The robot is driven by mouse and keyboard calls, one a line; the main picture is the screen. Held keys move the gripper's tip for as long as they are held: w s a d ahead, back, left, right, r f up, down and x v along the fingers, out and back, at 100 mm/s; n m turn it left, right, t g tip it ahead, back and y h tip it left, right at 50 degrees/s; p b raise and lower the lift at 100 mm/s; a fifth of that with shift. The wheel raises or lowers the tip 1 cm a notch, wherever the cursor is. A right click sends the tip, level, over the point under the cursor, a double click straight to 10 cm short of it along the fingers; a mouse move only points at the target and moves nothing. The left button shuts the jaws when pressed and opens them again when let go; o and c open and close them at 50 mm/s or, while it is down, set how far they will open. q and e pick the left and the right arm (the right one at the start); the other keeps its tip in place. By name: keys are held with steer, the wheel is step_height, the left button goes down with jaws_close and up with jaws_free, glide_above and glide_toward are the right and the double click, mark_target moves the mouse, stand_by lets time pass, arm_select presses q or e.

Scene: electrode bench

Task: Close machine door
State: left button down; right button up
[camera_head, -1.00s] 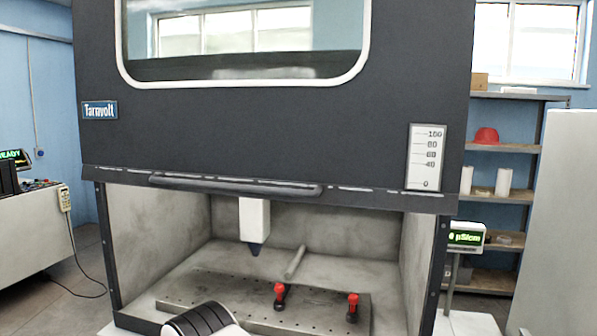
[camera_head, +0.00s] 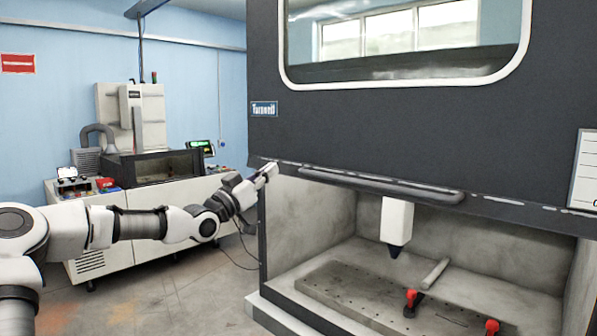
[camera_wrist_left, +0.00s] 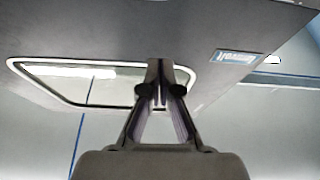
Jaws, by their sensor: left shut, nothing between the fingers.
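The machine door (camera_head: 400,125) is a large dark panel with a white-framed window and a Tarnvolt label. It is raised, and the chamber below is open at the front. A dark bar handle (camera_head: 370,184) runs along its lower edge. My left gripper (camera_head: 270,169) is shut and empty at the door's lower left corner, left of the handle. I cannot tell whether it touches the door. In the left wrist view the shut fingers (camera_wrist_left: 161,78) show in front of the door (camera_wrist_left: 205,50), with its window and label beyond. My right gripper is not in view.
Inside the chamber, a white tool head (camera_head: 397,220) hangs above a perforated plate (camera_head: 345,296) with red-topped clamps (camera_head: 410,299) and a grey rod (camera_head: 434,273). A second bench machine (camera_head: 150,215) stands behind my left arm. Grey floor lies between them.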

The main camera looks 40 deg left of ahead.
arm_select(q)
steer(key=a+b+x, duration=0.1)
steer(key=x, duration=1)
steer(key=f, duration=0.4)
steer(key=shift+s+d+f, duration=0.2)
steer(key=shift+d+f, duration=0.05)
steer(key=shift+d, duration=0.1)
steer(key=shift+d, duration=0.15)
